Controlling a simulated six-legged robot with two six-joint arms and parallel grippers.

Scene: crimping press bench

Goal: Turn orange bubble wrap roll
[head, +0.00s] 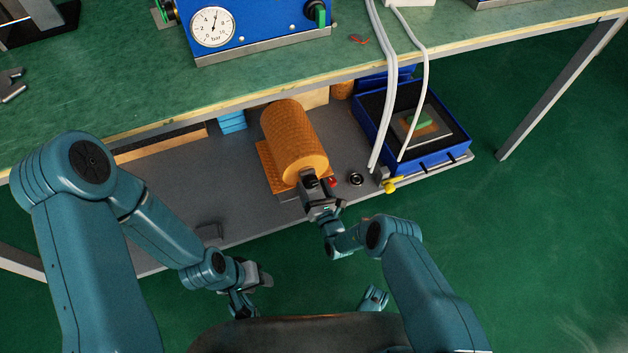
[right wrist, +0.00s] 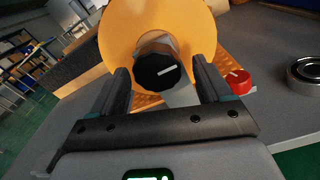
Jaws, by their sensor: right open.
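The orange bubble wrap roll (head: 290,138) lies on the shelf under the bench, its near end facing me. A black knob with a white mark (right wrist: 158,70) sits at the middle of that end, and the roll (right wrist: 118,38) fills the top of the right wrist view. My right gripper (head: 312,186) is at the roll's near end. In the right wrist view its two fingers (right wrist: 162,88) are open, one on each side of the knob; I cannot tell whether they touch it. My left gripper (head: 245,300) is low at the front, away from the roll; its jaws are unclear.
A red knob (right wrist: 238,82) and a metal ring (head: 356,179) sit right of the roll. A blue tray (head: 447,157) stands further right, with pale hoses (head: 385,110) hanging before it. The green bench top (head: 130,75) overhangs the shelf. The shelf left of the roll is mostly clear.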

